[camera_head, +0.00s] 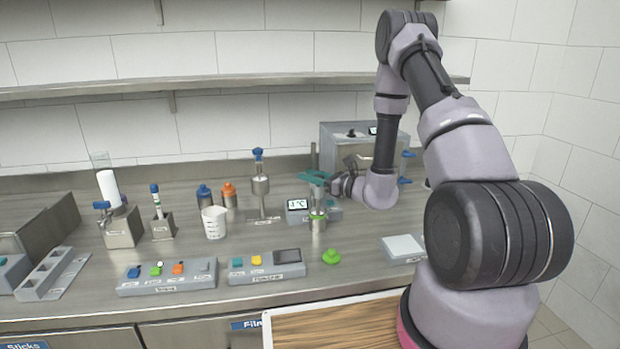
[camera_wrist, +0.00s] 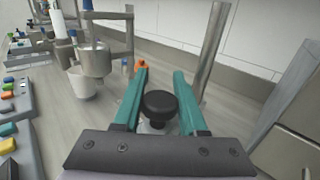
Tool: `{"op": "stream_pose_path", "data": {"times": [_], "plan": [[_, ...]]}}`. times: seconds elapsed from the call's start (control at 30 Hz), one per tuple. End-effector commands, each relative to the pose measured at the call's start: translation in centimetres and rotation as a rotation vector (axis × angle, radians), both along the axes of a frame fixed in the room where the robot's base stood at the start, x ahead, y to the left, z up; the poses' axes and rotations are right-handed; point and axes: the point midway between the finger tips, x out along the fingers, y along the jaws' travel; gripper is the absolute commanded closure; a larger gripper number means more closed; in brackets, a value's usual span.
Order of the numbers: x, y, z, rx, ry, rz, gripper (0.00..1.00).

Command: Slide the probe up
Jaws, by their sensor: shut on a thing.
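My gripper (camera_wrist: 160,76) has teal fingers and is shut on the probe's black round knob (camera_wrist: 160,104), which sits between them in the wrist view. In the head view my gripper (camera_head: 314,179) is above a small metal cup (camera_head: 318,224) in front of an upright post (camera_head: 313,156). The post also stands right of the fingers in the wrist view (camera_wrist: 213,58). A small display (camera_head: 298,205) is left of the cup. The lower part of the probe is hidden, so I cannot tell how far it reaches into the cup.
A filler stand (camera_head: 261,185) and a white beaker (camera_head: 214,223) are to the left. A grey box (camera_head: 345,140) stands behind my wrist. Button panels (camera_head: 266,267), a green knob (camera_head: 331,257) and a white-topped plate (camera_head: 403,247) line the counter's front.

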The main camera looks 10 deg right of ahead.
Motion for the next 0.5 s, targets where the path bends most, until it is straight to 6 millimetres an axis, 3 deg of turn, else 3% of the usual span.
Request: {"op": "stream_pose_path", "data": {"times": [0.3,0.5], "plan": [[0.1,-0.1,5.8,-0.001,-0.004,-0.001,1.0],[0.1,-0.1,7.1,0.001,-0.002,-0.003,1.0]]}}
